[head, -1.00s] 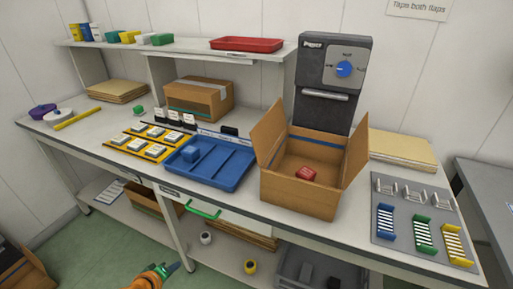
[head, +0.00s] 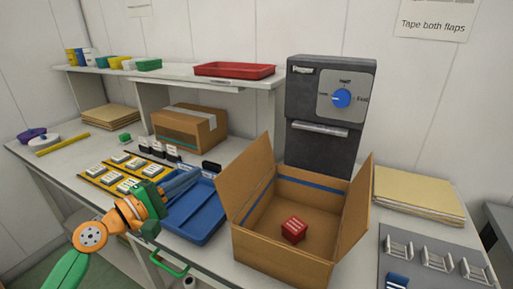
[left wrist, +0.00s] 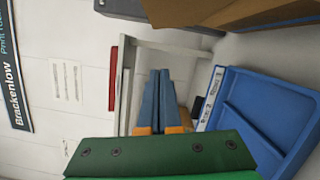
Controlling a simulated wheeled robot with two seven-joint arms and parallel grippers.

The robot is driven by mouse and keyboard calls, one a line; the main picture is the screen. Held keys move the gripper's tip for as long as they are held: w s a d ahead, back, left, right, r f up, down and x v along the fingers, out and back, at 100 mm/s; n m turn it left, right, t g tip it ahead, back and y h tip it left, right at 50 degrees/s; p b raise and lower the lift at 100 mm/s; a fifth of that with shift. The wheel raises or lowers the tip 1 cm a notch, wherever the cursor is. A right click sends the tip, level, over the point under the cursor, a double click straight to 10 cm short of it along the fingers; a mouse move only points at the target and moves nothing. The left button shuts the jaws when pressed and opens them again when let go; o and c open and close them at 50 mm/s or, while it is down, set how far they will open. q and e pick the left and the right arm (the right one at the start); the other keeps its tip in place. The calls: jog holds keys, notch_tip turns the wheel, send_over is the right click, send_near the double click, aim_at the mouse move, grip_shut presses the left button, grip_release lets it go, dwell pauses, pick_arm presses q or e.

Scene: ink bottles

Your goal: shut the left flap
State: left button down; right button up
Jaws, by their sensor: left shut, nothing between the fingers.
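An open brown cardboard box (head: 285,262) stands on the bench at the centre of the head view. Its left flap (head: 245,183) stands up, tilted outward to the left. Its right flap (head: 356,207) also stands up. A red block (head: 293,229) lies inside. My left gripper (head: 195,176) is shut and empty, over the blue tray to the left of the box, apart from the left flap. Its closed fingers also show in the left wrist view (left wrist: 160,82), with brown cardboard at the top edge. My right gripper is not in view.
The blue tray (head: 207,222) lies close left of the box. A dark machine with a blue dial (head: 341,98) stands behind the box. A grey rack board (head: 425,258) lies at the right. A taped carton (head: 190,128) sits under the shelf.

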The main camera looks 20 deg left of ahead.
aim_at(251, 169)
pick_arm(q)
jog(key=w+d+r+p, duration=0.2)
jog(key=w+d+p, duration=0.4)
jog(key=w, duration=0.3)
jog(key=shift+d+p, duration=0.25)
jog(key=shift+p, duration=0.55)
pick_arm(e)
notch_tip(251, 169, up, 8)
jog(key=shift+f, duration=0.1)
pick_arm(q)
jog(key=shift+s+r, duration=0.1)
jog(key=shift+r, duration=0.1)
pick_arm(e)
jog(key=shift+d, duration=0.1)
